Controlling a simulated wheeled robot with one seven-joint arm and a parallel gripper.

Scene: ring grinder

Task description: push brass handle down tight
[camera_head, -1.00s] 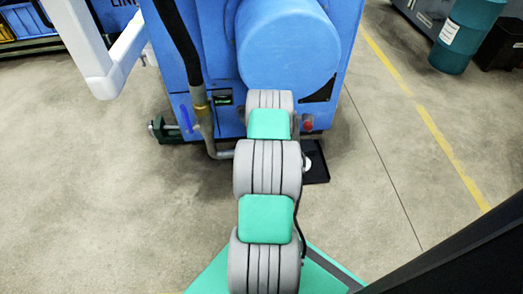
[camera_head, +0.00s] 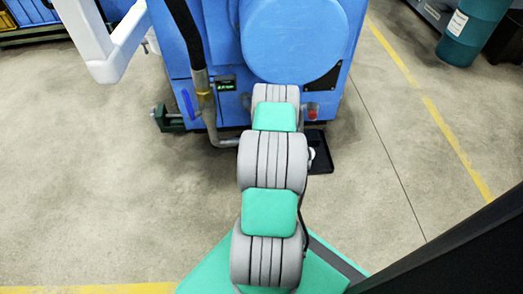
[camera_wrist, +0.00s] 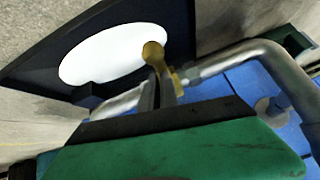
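The brass handle (camera_wrist: 153,54) shows in the wrist view as a rounded brass knob on a short stem. It stands beside a brass fitting on a bent grey metal pipe (camera_wrist: 240,52). My gripper (camera_wrist: 158,95) reaches in from below, its green body filling the bottom of the wrist view. A narrow grey finger lies right against or just beside the handle's stem; I cannot tell whether it touches. In the head view my own arm hides the gripper and the handle.
The blue machine (camera_head: 220,50) stands ahead, with a hose and pipe (camera_head: 206,105) at its left front. A black tray (camera_head: 320,158) lies on the floor; a white oval (camera_wrist: 115,52) shows within a dark tray in the wrist view.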

